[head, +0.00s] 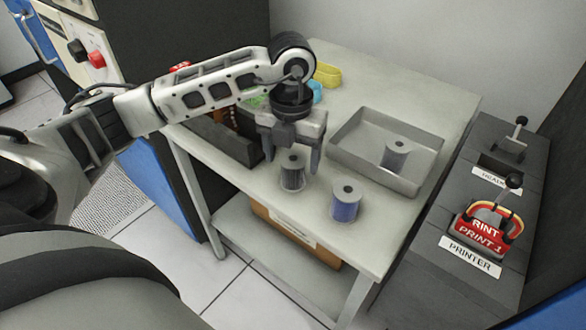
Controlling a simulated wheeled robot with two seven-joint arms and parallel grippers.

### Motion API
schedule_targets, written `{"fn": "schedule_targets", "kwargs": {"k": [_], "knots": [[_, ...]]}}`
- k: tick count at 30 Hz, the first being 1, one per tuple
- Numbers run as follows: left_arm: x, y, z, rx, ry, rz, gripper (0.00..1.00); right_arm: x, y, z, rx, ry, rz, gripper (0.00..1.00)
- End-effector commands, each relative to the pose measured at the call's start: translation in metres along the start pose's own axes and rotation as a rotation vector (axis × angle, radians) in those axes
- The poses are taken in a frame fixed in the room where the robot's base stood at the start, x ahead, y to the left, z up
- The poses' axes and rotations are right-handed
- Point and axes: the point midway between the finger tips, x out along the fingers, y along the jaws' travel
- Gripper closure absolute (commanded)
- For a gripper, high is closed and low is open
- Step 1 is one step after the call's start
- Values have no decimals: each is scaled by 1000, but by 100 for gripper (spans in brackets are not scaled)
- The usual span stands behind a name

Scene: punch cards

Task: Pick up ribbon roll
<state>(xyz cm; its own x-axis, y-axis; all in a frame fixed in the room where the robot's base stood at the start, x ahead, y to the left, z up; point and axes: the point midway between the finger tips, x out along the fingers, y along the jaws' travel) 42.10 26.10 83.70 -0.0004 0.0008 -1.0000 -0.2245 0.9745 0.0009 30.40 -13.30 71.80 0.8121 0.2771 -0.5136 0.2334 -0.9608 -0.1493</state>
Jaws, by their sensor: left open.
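Three ribbon rolls show in the head view. A dark grey roll (292,172) stands upright on the table, between and just below the fingers of my left gripper (292,158). That gripper points down and is open; I cannot tell whether a finger touches the roll. A blue-purple roll (345,205) stands upright nearer the table's front edge, right of the gripper. A grey roll (396,155) stands in a metal tray (352,165). My right gripper is out of view.
The table (300,217) has a lower shelf with a brown box (290,236). A dark rack (222,138) stands left of the gripper. Yellow (327,75) and blue (318,92) items lie behind the arm. A lever console labelled PRINTER (470,257) stands at right.

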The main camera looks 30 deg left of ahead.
Motion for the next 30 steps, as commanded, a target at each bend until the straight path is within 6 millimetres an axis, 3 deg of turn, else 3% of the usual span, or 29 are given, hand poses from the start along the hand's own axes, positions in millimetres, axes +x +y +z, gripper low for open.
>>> {"fn": "schedule_targets", "kwargs": {"k": [6, 14, 15, 20, 21, 30], "knots": [[30, -2, 0, -1, 2, 0, 29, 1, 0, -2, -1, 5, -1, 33], [34, -3, 0, 0, -1, -1, 29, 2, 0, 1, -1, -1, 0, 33], [34, -3, 0, 0, -1, -1, 32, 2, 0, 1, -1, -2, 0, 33], [33, -2, 0, 0, -1, -1, 77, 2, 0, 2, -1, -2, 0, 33], [33, -2, 0, 0, -1, -1, 81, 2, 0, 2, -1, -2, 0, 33], [31, -2, 1, -1, -2, -1, 81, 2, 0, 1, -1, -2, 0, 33]]}}
